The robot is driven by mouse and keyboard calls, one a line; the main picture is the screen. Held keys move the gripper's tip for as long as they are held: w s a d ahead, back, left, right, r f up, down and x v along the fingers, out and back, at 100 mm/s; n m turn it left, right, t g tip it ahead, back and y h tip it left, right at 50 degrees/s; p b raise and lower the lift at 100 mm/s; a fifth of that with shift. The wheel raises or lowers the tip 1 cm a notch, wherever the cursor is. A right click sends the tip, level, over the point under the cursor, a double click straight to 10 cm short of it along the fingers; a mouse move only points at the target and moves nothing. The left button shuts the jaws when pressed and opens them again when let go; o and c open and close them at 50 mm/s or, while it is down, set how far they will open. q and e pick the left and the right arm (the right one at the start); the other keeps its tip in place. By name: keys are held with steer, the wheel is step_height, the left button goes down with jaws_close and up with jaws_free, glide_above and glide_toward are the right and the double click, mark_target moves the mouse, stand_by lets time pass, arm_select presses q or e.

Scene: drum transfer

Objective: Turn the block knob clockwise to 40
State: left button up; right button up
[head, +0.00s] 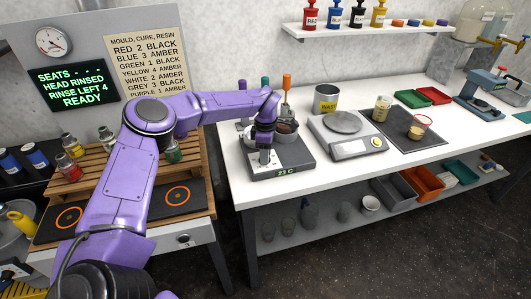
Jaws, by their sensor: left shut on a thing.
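The grey heating block (300,161) stands at the left end of the white bench. Its front display (287,173) shows green figures that look like 22 C. My left gripper (265,157) reaches down from above to the front left of the block, where it is shut on the block knob. The fingers and wrist hide most of the knob, so its pointer and scale cannot be read. A dark round pot (287,128) sits on the block just behind the gripper. My right gripper is not in view.
A balance (345,145) stands right of the block, with a yellow-banded tin (326,98) behind it. A dark mat (400,142) holds two beakers. Handled tools (287,82) stand upright behind the block. A wooden rack (100,165) with bottles is at left.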

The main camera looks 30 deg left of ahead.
arm_select(q)
steer(key=shift+w+r, duration=0.2)
steer(key=shift+r, duration=0.05)
steer(key=o, duration=1)
steer(key=shift+s, duration=0.15)
steer(key=shift+f, duration=0.1)
steer(key=r+b, duration=0.1)
steer(key=r, duration=0.4)
steer(key=r+b, duration=0.1)
steer(key=r, duration=0.4)
steer(key=shift+w+a+r, duration=0.1)
steer(key=shift+w+r, duration=0.1)
steer(key=shift+r, duration=0.1)
